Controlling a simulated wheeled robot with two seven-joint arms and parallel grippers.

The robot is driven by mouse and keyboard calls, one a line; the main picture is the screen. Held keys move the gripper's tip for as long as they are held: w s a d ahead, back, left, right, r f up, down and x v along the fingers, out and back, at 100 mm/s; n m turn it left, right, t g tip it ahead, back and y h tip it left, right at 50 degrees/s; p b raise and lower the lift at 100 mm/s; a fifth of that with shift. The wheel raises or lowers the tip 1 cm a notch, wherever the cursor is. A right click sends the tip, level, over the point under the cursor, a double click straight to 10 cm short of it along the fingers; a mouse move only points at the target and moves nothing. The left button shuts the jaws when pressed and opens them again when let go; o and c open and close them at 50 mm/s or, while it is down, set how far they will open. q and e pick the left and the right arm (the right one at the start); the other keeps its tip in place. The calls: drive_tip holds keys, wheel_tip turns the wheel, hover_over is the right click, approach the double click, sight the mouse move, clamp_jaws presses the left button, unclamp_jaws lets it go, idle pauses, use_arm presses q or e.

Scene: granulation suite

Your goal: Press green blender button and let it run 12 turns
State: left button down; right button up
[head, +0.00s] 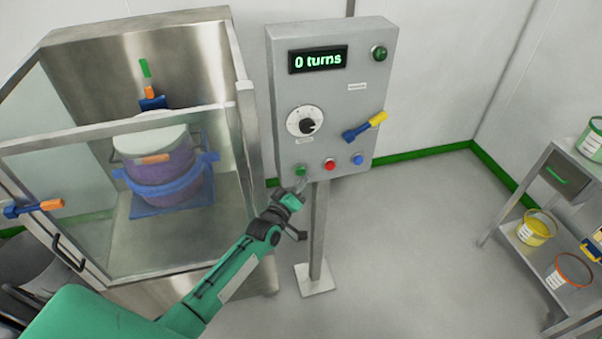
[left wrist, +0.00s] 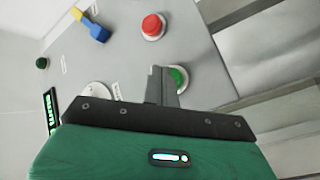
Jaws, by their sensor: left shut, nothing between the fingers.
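The grey control box (head: 345,85) stands on a post, and its display (head: 318,60) reads "0 turns". The green button (head: 300,171) is at the lower left of the panel, left of the red button (head: 330,164) and the blue button (head: 357,159). My left gripper (head: 300,184) is shut and empty, with its tip just below and in front of the green button. In the left wrist view the finger (left wrist: 163,85) partly covers the green button (left wrist: 179,78); I cannot tell whether they touch. The blender drum (head: 158,160) sits behind a clear guard. My right gripper is not in view.
A dial (head: 307,121), a blue-and-yellow lever switch (head: 364,126) and a dark green lamp (head: 379,53) are on the same panel. The steel guarded cabinet (head: 232,120) stands close on the left. A shelf cart (head: 545,185) with tubs is at the right. The floor between is clear.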

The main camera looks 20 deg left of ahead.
use_arm(q)
drive_tip(key=shift+w+a, duration=0.1)
drive_tip(key=shift+w+a, duration=0.1)
drive_tip(key=shift+w, duration=0.15)
